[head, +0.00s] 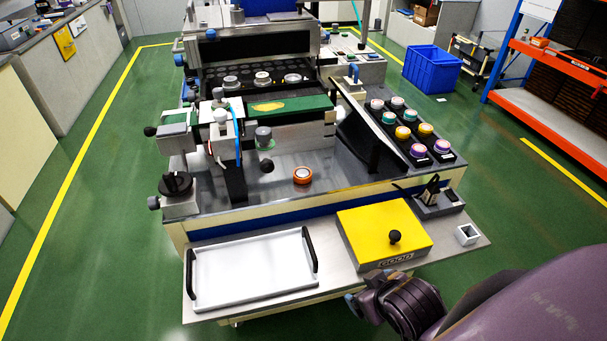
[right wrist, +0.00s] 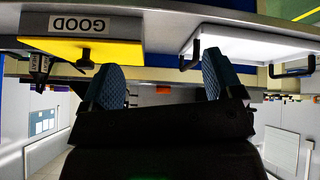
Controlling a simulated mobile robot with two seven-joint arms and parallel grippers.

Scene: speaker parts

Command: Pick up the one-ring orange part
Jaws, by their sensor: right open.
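An orange ring-shaped part (head: 302,175) with a pale centre lies alone on the grey machine surface in the head view, below the green belt. My right gripper (head: 370,288) is at the lower right, in front of the bench's front edge and well short of the orange part. In the right wrist view its two blue-padded fingers (right wrist: 160,80) are spread apart with nothing between them. The orange part does not show in that view. My left gripper is not in view.
A white tray (head: 215,275) with black handles and a yellow GOOD box (head: 365,233) with a black knob stand on the front shelf. A black rack (head: 388,142) of coloured parts is at right. A black knob unit (head: 178,190) stands left.

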